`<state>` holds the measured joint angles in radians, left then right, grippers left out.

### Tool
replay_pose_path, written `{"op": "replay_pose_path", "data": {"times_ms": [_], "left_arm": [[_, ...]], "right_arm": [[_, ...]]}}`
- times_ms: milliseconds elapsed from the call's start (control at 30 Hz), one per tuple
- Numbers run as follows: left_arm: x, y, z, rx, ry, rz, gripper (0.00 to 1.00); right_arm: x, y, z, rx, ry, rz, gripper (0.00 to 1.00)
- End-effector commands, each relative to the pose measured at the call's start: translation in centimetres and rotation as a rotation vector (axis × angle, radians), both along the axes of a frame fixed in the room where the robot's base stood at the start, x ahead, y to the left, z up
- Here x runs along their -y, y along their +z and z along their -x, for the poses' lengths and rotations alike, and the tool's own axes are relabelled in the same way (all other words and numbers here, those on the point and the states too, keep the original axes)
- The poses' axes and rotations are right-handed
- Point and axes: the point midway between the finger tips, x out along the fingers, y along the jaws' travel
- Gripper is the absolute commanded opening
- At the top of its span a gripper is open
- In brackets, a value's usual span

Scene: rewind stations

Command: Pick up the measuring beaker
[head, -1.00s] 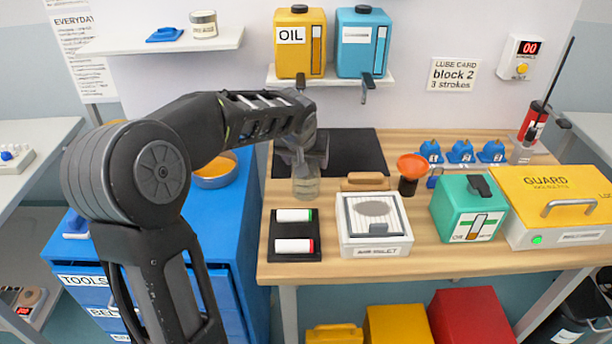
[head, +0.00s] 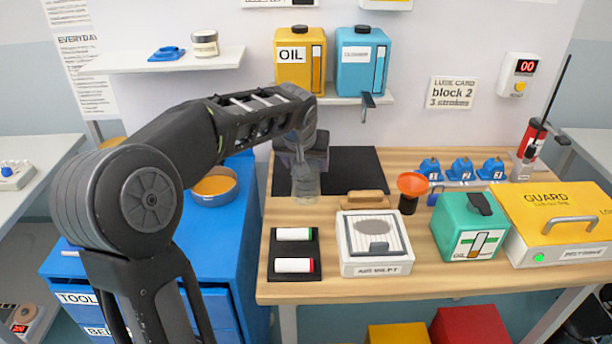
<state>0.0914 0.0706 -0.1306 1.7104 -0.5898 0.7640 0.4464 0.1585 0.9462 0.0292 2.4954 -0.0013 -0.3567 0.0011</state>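The measuring beaker (head: 306,187) is a clear, see-through vessel standing upright at the left part of the wooden table, by the front left of the black mat. My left gripper (head: 304,163) comes down from above onto the beaker's upper part. Its fingers overlap the beaker's rim, and the arm link hides part of them. I cannot tell whether the fingers press on the beaker or are apart from it. My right gripper is not in view.
A black tray (head: 273,263) with two white markers lies in front of the beaker. A white air inlet box (head: 347,258), a wooden block (head: 359,199) and an orange funnel (head: 412,184) stand to the right. A shelf (head: 382,99) holds an oil jug (head: 299,75) and a blue jug (head: 361,75).

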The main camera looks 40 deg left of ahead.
Motion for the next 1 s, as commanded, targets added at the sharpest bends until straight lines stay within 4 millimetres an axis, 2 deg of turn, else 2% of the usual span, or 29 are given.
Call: {"op": "replay_pose_path", "data": {"times_ms": [100,300,1000], "left_arm": [[0.0,2.5,-0.1,0.005,0.0,0.0,0.07],[0.0,5.0,0.0,0.001,0.0,0.0,0.07],[0.0,5.3,0.0,0.0,0.0,0.0,0.07]], "right_arm": [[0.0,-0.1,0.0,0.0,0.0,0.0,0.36],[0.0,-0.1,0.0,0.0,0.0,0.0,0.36],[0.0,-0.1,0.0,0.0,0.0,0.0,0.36]]}}
